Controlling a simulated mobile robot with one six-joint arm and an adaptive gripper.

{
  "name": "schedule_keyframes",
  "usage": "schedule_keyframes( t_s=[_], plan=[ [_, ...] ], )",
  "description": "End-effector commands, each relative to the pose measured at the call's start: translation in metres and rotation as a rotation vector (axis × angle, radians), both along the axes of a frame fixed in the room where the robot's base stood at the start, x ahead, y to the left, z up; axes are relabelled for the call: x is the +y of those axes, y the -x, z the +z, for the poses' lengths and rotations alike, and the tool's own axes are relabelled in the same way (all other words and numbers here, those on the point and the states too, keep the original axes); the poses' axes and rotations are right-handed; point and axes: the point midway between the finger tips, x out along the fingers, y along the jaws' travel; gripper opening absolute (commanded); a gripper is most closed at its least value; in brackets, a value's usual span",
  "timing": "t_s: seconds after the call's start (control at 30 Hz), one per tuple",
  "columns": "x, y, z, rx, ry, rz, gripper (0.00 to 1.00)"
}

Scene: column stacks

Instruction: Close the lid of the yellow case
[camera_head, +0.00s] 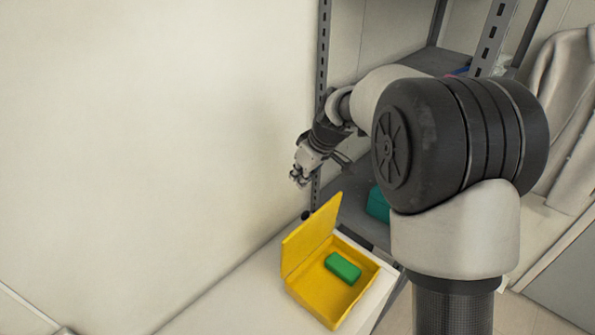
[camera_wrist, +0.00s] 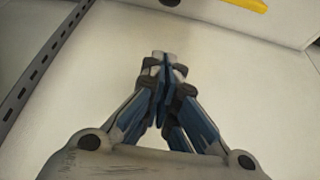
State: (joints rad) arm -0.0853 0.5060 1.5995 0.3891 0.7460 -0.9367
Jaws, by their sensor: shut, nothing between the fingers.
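The yellow case (camera_head: 293,277) stands on a white surface with its lid (camera_head: 310,237) raised, standing up along its back left side. A green block (camera_head: 343,267) lies inside the case. My gripper (camera_head: 299,180) is above and behind the case, apart from the lid. In the wrist view my gripper (camera_wrist: 162,58) is shut, with its fingertips together and nothing between them. A piece of the yellow case (camera_wrist: 245,4) shows at the top edge of the wrist view; the rest of it is out of that frame.
A grey metal shelf rack (camera_head: 322,95) stands behind the case, and its upright (camera_wrist: 40,72) shows at left in the wrist view. A teal object (camera_head: 377,204) sits on a lower shelf, partly hidden by my arm. A bare wall fills the left. White cloth hangs at right.

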Motion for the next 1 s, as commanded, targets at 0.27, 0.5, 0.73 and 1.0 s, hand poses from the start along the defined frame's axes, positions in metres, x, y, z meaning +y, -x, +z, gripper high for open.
schedule_keyframes(
  t_s=[0.27,0.5,0.73,1.0],
  plan=[
    [0.01,-0.013,-0.027,0.001,0.0,0.019,0.0],
    [0.024,-0.027,-0.074,0.002,0.001,0.018,0.0],
    [0.019,-0.024,-0.097,-0.001,0.001,0.013,0.0],
    [0.004,-0.008,-0.099,-0.001,0.0,0.015,0.0]
  ],
)
